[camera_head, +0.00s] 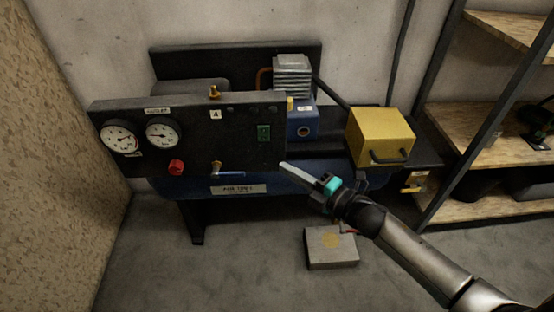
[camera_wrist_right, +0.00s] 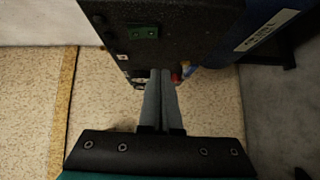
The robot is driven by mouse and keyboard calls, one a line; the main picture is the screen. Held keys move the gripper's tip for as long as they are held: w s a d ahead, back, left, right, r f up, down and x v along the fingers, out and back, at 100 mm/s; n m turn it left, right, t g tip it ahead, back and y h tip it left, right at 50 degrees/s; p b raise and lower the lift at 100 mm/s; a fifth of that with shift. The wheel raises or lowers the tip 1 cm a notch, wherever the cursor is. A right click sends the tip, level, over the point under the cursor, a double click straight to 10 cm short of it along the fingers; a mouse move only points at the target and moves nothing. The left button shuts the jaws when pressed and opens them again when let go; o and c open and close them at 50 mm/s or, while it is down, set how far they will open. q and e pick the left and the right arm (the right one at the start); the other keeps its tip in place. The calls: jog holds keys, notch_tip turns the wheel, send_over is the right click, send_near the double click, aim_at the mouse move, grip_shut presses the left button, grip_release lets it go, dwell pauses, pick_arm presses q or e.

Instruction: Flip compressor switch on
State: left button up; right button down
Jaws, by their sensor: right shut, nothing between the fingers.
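The compressor has a black front panel (camera_head: 190,150) with two gauges, a red knob and a blue-handled valve. A small green switch (camera_head: 264,132) sits near the panel's right end; it also shows in the right wrist view (camera_wrist_right: 145,32), at the top. I cannot tell its position. My right gripper (camera_head: 283,166) is shut and empty, its fingertips just below and right of the switch in the head view, apart from it as far as I can tell. In the right wrist view the closed fingers (camera_wrist_right: 161,75) point toward the panel's edge. My left gripper is not in view.
A yellow box (camera_head: 380,137) stands right of the compressor's motor. A grey box (camera_head: 330,247) lies on the floor below my right arm. Shelves (camera_head: 490,150) stand at the right, and a speckled board (camera_head: 50,160) stands at the left. The floor in front is mostly clear.

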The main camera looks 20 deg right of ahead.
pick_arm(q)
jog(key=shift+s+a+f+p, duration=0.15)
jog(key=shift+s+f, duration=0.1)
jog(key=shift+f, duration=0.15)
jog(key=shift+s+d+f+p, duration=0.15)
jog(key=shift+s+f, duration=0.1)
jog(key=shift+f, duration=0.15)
pick_arm(e)
jog(key=shift+f+v, duration=0.15)
jog(key=shift+v, duration=0.95)
jog(key=shift+f+v, duration=0.15)
jog(key=shift+v, duration=0.95)
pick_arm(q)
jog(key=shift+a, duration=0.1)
